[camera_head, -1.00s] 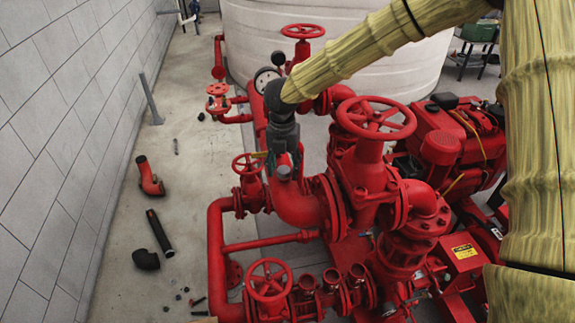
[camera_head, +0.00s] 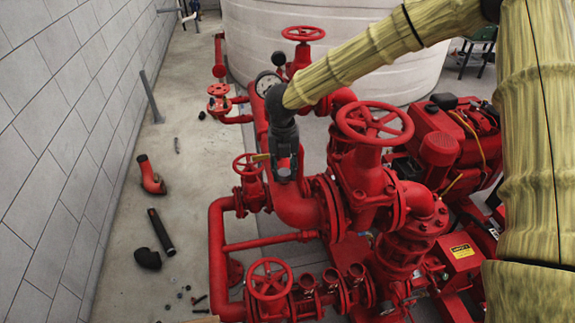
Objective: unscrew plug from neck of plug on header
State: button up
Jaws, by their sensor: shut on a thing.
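My gripper (camera_head: 284,172) points down at the top of the red header elbow (camera_head: 296,207), left of the large valve. Its fingers are shut on the plug, a small part that the fingers mostly cover. The neck under the plug is also mostly hidden, so I cannot tell whether the plug still sits in its thread. A yellowish lever (camera_head: 261,157) shows just left of the fingers.
A large red handwheel (camera_head: 375,122) stands close to the right of my gripper. A smaller handwheel valve (camera_head: 246,166) is to the left. Loose pipe pieces, among them a black pipe (camera_head: 160,231), lie on the floor by the grey wall.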

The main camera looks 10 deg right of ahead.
jog(key=shift+n, duration=0.7)
jog(key=n, duration=0.3)
jog(key=shift+n, duration=0.8)
jog(key=n, duration=0.3)
jog(key=shift+n, duration=0.8)
